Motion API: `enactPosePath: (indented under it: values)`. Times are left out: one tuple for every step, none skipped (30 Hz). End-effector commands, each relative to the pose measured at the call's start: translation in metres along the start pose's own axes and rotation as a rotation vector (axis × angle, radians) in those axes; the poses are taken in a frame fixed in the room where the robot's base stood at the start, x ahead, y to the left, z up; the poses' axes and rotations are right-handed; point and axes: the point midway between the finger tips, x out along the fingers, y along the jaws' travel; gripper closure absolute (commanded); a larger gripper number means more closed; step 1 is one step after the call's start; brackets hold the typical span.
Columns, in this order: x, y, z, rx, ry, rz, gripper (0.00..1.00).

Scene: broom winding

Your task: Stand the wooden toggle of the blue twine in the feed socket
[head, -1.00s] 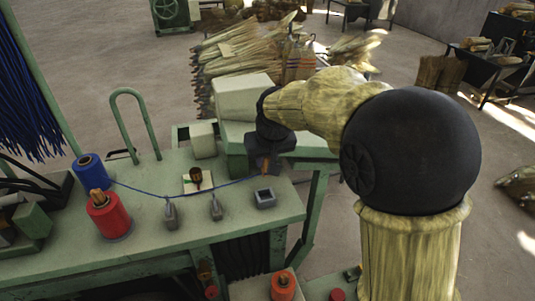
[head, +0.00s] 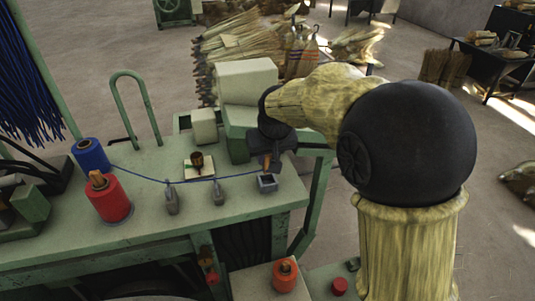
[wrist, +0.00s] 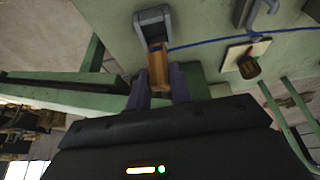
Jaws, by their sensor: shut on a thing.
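My gripper (head: 267,153) is shut on the wooden toggle (head: 267,164), an orange-brown peg. In the wrist view the toggle (wrist: 158,68) stands out between the two fingers, its far end at the grey feed socket (wrist: 153,22). In the head view it is upright, just above or at the mouth of the square socket (head: 268,184); I cannot tell whether its tip is inside. The blue twine (head: 190,181) runs from the toggle past two grey hooks (head: 172,199) (head: 220,191) to the blue spool (head: 91,155).
A red spool (head: 108,198) stands at the left of the green bench (head: 150,232). A brown-handled tool (head: 197,161) is on a pale pad behind the twine. A pale box (head: 247,82) stands behind my gripper. An orange spool (head: 285,275) is in front, below.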

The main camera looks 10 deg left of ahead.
Motion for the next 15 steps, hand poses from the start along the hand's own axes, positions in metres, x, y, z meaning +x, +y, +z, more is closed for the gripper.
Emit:
enactPosePath:
  values:
    - [0.006, 0.0, 0.003, 0.0, 0.0, 0.0, 1.0]
    - [0.008, 0.0, 0.003, -0.001, 0.0, 0.0, 1.0]
    - [0.01, 0.0, 0.004, -0.001, 0.0, 0.0, 1.0]
    - [0.012, 0.0, 0.005, -0.001, 0.0, 0.0, 1.0]
    - [0.013, 0.0, 0.006, -0.001, 0.0, 0.0, 1.0]
    - [0.016, 0.0, 0.006, -0.001, 0.0, 0.0, 1.0]
    - [0.018, 0.0, 0.007, -0.001, 0.0, 0.0, 1.0]
    - [0.019, 0.0, 0.008, -0.001, 0.0, 0.0, 1.0]
    - [0.022, 0.0, 0.009, 0.0, 0.001, 0.0, 1.0]
    - [0.023, 0.0, 0.009, 0.0, 0.001, 0.0, 1.0]
    - [0.025, 0.0, 0.01, 0.0, 0.001, 0.0, 1.0]
    - [0.028, 0.0, 0.011, 0.0, 0.0, 0.0, 1.0]
    - [0.029, 0.0, 0.012, 0.0, 0.0, 0.0, 1.0]
    - [0.031, 0.0, 0.013, 0.0, 0.0, 0.0, 1.0]
    - [0.033, 0.0, 0.014, 0.0, 0.0, 0.0, 1.0]
